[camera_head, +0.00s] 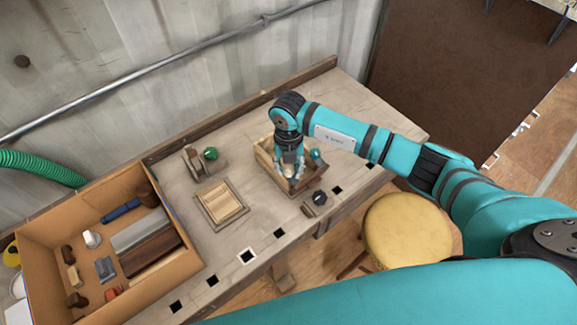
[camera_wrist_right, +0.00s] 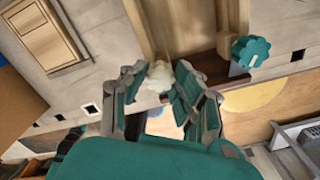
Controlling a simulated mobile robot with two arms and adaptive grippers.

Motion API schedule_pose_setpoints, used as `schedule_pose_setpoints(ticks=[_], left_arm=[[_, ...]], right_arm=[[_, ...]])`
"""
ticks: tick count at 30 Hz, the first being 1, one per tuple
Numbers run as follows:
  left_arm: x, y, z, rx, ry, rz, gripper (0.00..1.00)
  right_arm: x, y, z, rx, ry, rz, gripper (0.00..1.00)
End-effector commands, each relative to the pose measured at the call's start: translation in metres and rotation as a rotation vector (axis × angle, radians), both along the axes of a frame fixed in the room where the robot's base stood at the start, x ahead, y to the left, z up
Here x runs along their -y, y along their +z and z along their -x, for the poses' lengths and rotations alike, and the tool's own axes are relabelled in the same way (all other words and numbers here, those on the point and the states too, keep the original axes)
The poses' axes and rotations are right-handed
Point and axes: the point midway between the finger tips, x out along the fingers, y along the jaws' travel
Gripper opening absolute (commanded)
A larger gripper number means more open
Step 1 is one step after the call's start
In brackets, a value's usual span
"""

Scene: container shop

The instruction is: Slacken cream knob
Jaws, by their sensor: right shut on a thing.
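The cream knob (camera_wrist_right: 160,76) sits between the fingers of my right gripper (camera_wrist_right: 158,84) in the right wrist view, its pale lobed top showing between the fingertips. In the head view the right gripper (camera_head: 289,168) points down over a wooden box-like fixture (camera_head: 265,158), and a bit of the cream knob (camera_head: 288,170) shows between the fingers. The gripper is shut on the knob. How the knob is seated is hidden by the fingers. My left gripper is not in view.
A teal knob (camera_wrist_right: 251,52) stands close beside the right gripper. A green knob (camera_head: 210,153), a slatted wooden panel (camera_head: 221,203) and a dark knob (camera_head: 320,198) are on the bench. A large open box (camera_head: 184,230) of tools stands left. A yellow stool (camera_head: 407,228) stands in front.

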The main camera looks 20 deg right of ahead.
Motion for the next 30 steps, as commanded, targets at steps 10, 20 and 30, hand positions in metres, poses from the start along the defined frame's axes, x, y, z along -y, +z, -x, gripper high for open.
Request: schedule_pose_setpoints(ticks=[10,20,30], left_arm=[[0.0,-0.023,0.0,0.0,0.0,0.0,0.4],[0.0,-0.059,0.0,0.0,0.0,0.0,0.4],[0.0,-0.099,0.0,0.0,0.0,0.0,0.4]], right_arm=[[0.0,-0.004,-0.001,0.003,0.173,0.002,0.0],[0.0,-0.005,-0.001,0.005,0.477,0.002,0.0],[0.0,-0.005,-0.001,0.004,0.8,0.003,0.0]])
